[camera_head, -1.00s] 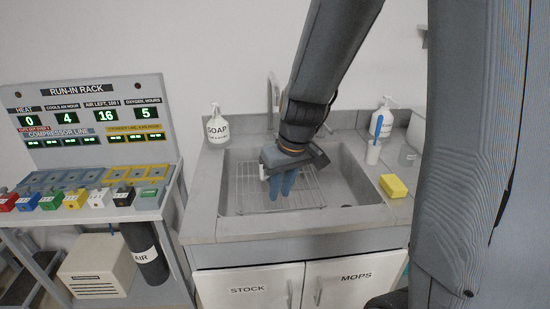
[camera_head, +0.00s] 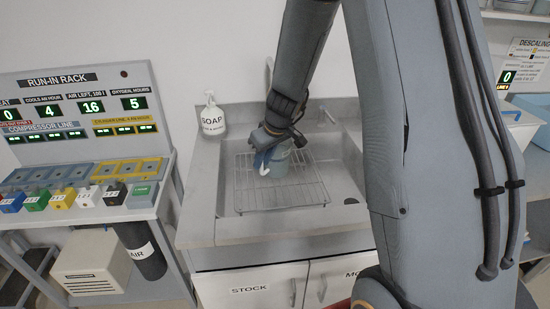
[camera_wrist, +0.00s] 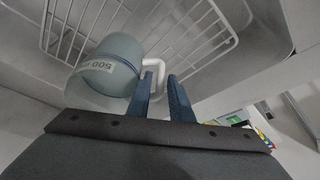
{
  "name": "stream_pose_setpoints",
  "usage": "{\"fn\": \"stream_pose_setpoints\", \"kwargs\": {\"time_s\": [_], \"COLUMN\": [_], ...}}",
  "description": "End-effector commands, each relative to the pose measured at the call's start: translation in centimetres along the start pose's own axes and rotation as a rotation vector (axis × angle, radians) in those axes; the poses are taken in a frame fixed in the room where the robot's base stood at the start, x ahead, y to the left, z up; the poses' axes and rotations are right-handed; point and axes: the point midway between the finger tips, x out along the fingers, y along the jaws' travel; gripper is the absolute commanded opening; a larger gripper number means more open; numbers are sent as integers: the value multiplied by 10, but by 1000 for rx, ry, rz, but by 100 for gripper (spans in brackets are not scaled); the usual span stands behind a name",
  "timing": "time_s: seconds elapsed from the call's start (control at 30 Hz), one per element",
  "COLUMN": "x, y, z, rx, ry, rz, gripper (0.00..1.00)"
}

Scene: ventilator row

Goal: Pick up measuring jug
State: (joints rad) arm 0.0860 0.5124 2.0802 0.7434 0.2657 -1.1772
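The measuring jug is grey-blue with a white handle and a label that seems to read 500. In the head view the jug (camera_head: 281,155) is at the back of the wire rack in the sink, partly hidden by my gripper. In the wrist view the jug (camera_wrist: 118,50) is just left of my fingers, its rim towards the camera. My gripper (camera_head: 262,158) is down at the jug's handle side. In the wrist view the two blue fingers of my gripper (camera_wrist: 160,88) stand apart, with the handle (camera_wrist: 158,68) between their tips. No firm grip on it shows.
The wire rack (camera_head: 290,195) lies in the sink (camera_head: 228,190). A soap bottle (camera_head: 212,118) stands on the counter at the left. The run-in rack (camera_head: 85,100) stands left of the counter. My arm hides the counter's right side.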

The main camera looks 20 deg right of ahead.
Motion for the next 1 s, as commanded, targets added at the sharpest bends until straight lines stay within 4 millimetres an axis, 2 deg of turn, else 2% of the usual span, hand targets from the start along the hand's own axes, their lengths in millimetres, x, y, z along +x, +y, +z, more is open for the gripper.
{"fn": "stream_pose_setpoints", "kwargs": {"time_s": [0.1, 0.2, 0.47, 0.6, 1.0], "x": [14, 20, 22, 22, 21], "y": [-1, -1, -1, -1, -1], "z": [0, 0, -1, 0, -1], "rx": [0, -1, -2, -2, -2], "ry": [-1, -1, 0, 0, 0], "rz": [-1, -1, -1, -1, -1], "gripper": [19, 19, 19, 0, 0]}}
